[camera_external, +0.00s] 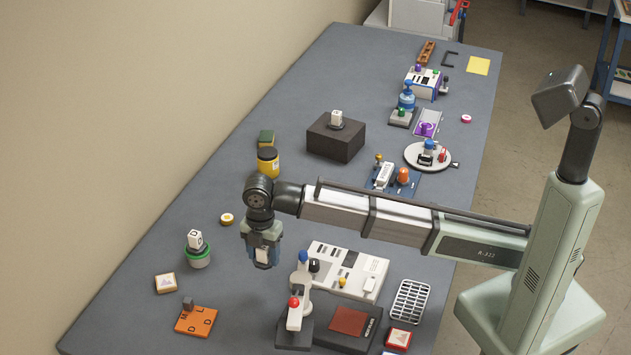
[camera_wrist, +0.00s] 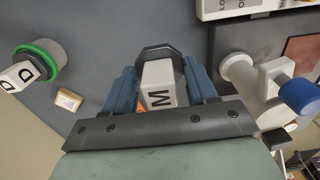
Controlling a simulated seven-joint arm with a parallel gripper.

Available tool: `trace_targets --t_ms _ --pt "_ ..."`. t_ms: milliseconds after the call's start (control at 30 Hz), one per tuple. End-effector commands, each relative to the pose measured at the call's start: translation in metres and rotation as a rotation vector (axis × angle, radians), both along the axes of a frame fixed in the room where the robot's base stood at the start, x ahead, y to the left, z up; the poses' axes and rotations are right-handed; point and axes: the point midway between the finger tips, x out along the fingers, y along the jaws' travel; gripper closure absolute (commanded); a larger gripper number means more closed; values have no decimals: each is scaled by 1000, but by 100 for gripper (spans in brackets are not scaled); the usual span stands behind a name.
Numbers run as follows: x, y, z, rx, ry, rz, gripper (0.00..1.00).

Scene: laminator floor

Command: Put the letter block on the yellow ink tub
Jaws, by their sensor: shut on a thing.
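My gripper (camera_external: 262,250) is shut on a white letter block with a dark hexagonal base. In the wrist view the block (camera_wrist: 158,88) shows a black M between the blue fingers of my gripper (camera_wrist: 165,82). In the external view the held block (camera_external: 262,264) shows low between the fingers, above the grey table. The yellow ink tub (camera_external: 268,165), with a black lid, stands upright near the wall side, farther back than my gripper and apart from it. I cannot make out the tub in the wrist view.
A D block (camera_external: 195,239) sits on a green-ringed tub (camera_external: 199,259) left of my gripper. A dark box (camera_external: 335,138) carrying another white block stands farther back.

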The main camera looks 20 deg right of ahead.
Motion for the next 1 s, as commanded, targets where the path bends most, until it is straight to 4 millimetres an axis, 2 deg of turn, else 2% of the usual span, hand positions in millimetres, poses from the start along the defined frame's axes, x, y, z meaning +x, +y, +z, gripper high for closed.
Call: trace_targets --t_ms 167,367,667,1000 --pt "15 -8 1 0 0 -22 90" --pt "60 -36 3 3 -1 -94 90" --pt "148 -87 13 10 -7 -228 90" --pt "261 -143 33 19 -15 -380 90"
